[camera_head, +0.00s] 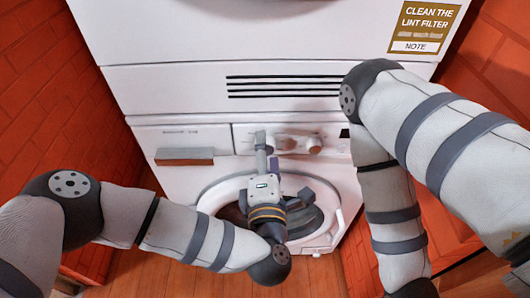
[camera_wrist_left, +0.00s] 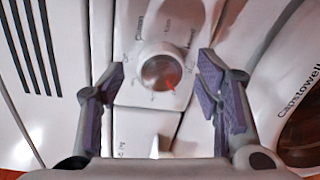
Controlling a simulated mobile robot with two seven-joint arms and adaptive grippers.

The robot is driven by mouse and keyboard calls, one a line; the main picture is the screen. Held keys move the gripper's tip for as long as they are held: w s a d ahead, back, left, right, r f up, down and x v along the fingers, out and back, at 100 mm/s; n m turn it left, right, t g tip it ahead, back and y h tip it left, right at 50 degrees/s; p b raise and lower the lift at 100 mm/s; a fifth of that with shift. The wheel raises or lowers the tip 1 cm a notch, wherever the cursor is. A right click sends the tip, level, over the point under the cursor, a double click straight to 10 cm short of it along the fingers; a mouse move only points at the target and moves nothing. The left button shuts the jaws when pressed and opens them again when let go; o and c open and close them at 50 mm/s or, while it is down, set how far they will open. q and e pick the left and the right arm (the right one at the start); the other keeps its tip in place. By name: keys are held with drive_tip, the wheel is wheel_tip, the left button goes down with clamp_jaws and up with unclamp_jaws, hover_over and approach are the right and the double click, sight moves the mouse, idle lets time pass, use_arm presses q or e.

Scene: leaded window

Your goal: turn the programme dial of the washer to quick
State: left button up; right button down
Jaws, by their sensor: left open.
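The programme dial (camera_wrist_left: 160,72) is a round silvery knob with a red pointer mark, set in a light panel with printed programme words around it. In the left wrist view the red mark points to the lower right. Most labels are too blurred to read. My left gripper (camera_wrist_left: 162,68) is open, with one purple-padded finger on each side of the dial and a visible gap to it. In the head view the left gripper (camera_head: 267,152) reaches up in front of the control panel of the white washer (camera_head: 172,182). My right gripper is out of view.
The washer's round door (camera_head: 214,198) lies below the panel, behind my left wrist. A drawer handle (camera_head: 185,155) is at the panel's left. Vent slots (camera_head: 283,86) and a lint filter note (camera_head: 424,27) are above. My right arm hangs at the right. Red brick walls flank the washer.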

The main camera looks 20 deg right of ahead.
use_arm(q)
drive_tip(key=v, duration=1.2)
drive_tip(key=s+a+f+m+g+h, duration=0.1)
drive_tip(key=s+a+f+m+g, duration=0.2)
drive_tip(key=s+f+m+g, duration=0.35)
drive_tip(key=s+a+f+m+g+h, duration=0.2)
drive_tip(key=s+a+f+m+g, duration=0.1)
drive_tip(key=s+f+m+g, duration=0.35)
drive_tip(key=s+a+f+m+g+y, duration=0.1)
drive_tip(key=s+a, duration=0.3)
drive_tip(key=a, duration=0.4)
drive_tip(key=s+a+f+m+g+y, duration=0.1)
drive_tip(key=s+a+g+y, duration=0.2)
drive_tip(key=a, duration=0.6)
drive_tip(key=s+a+f+m+g+y+p, duration=0.1)
drive_tip(key=s+a+g+y, duration=0.1)
drive_tip(key=s+a, duration=0.3)
drive_tip(key=a+y, duration=0.1)
drive_tip(key=a, duration=0.2)
drive_tip(key=shift+s+a+f+m+y, duration=0.25)
drive_tip(key=shift+a+f+m+y, duration=0.05)
drive_tip(key=shift+f+y, duration=0.1)
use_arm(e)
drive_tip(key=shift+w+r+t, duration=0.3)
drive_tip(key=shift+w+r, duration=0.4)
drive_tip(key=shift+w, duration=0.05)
